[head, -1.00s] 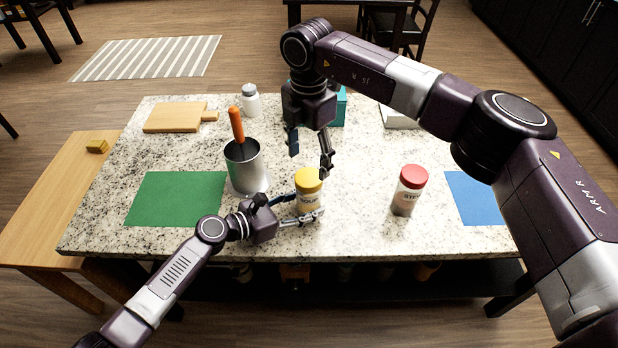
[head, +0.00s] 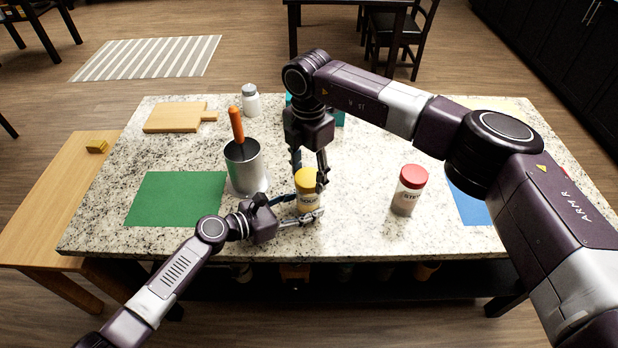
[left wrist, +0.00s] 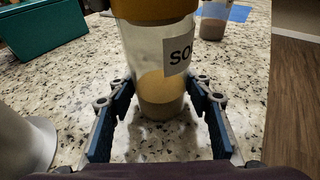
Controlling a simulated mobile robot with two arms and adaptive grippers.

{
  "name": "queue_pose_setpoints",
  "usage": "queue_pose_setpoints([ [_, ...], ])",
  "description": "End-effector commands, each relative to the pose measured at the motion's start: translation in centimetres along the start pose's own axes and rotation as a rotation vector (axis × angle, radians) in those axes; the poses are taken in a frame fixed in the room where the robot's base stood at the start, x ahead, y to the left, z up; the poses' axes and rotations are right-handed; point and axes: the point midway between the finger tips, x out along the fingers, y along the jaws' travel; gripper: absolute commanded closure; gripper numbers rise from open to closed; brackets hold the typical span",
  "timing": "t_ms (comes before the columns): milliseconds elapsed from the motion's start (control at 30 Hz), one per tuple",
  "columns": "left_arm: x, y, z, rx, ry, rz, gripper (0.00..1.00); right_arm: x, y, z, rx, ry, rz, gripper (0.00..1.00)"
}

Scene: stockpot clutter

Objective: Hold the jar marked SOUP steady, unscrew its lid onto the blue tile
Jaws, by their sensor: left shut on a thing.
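The jar marked SOUP (head: 308,202) stands upright on the speckled counter, with a yellow lid (head: 308,181) on it. My left gripper (head: 297,213) is shut around the jar's lower body; in the left wrist view the jar (left wrist: 162,75) stands between the two fingers (left wrist: 163,103). My right gripper (head: 309,176) points down from above, its fingers apart at the two sides of the lid; whether they touch it cannot be told. The blue tile (head: 472,208) lies flat at the right, partly hidden by my right arm. No object shows on its visible part.
A red-lidded jar (head: 409,190) stands between the SOUP jar and the blue tile. A metal canister (head: 244,168) with an orange-handled tool is close on the left. A green mat (head: 176,198), cutting board (head: 175,118), white-bodied shaker (head: 251,102) and teal box (head: 340,118) are around.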

Motion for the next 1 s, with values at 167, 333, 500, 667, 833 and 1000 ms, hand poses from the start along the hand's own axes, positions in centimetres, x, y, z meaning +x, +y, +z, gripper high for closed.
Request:
queue_pose_setpoints([
  [167, -0.01, 0.01, -0.03, 0.000, 0.001, 0.000, 0.81, -0.03, 0.02, -0.01, 0.000, 0.000, 0.001, 0.78],
  [333, -0.01, 0.01, -0.03, 0.000, 0.001, 0.000, 0.81, -0.04, 0.02, -0.01, -0.015, 0.000, 0.001, 0.85],
  [500, -0.01, 0.01, -0.04, 0.000, 0.001, 0.000, 0.81, -0.07, 0.02, 0.01, -0.176, 0.000, 0.000, 0.85],
  [667, -0.01, 0.01, -0.03, 0.001, 0.001, 0.000, 0.81, -0.08, 0.03, -0.01, -0.339, 0.000, 0.001, 0.85],
  [833, -0.01, 0.01, -0.03, 0.001, 0.001, 0.000, 0.81, -0.06, 0.03, 0.00, -0.403, 0.000, 0.001, 0.85],
  [1000, -0.01, 0.00, -0.03, 0.001, 0.001, 0.000, 0.81, -0.06, 0.03, 0.00, -0.403, 0.000, 0.001, 0.85],
])
